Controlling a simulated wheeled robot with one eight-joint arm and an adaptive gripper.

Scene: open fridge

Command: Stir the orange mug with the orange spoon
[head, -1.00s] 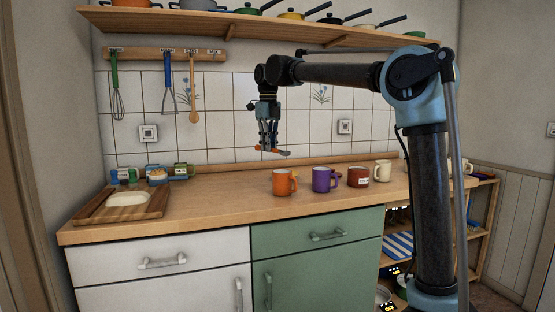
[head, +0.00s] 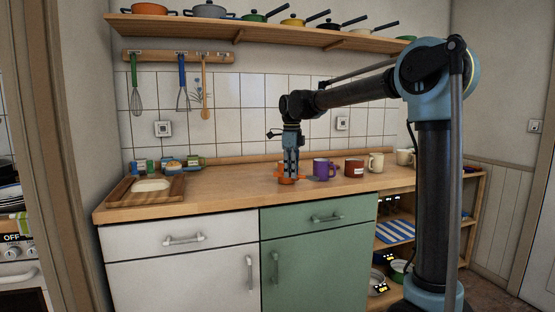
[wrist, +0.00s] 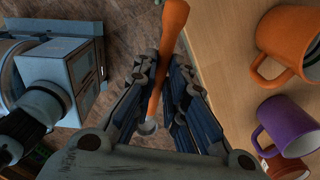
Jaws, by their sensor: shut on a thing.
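The orange mug (head: 280,168) stands upright on the wooden counter in the head view, partly covered by my gripper. In the wrist view the orange mug (wrist: 283,38) shows at the upper right, its handle toward the spoon. My gripper (head: 289,175) points down in front of the mug. The fingers (wrist: 158,105) are shut on the orange spoon (wrist: 169,40), which runs between them and up out of the wrist view. The spoon is beside the mug, apart from it in the wrist view. In the head view spoon and mug blend in colour.
A purple mug (head: 322,169), a red-brown mug (head: 354,168) and cream mugs (head: 376,162) stand in a row to the right. A wooden tray (head: 172,190) is at the counter's left. The counter between them is clear. A pan shelf (head: 235,31) hangs above.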

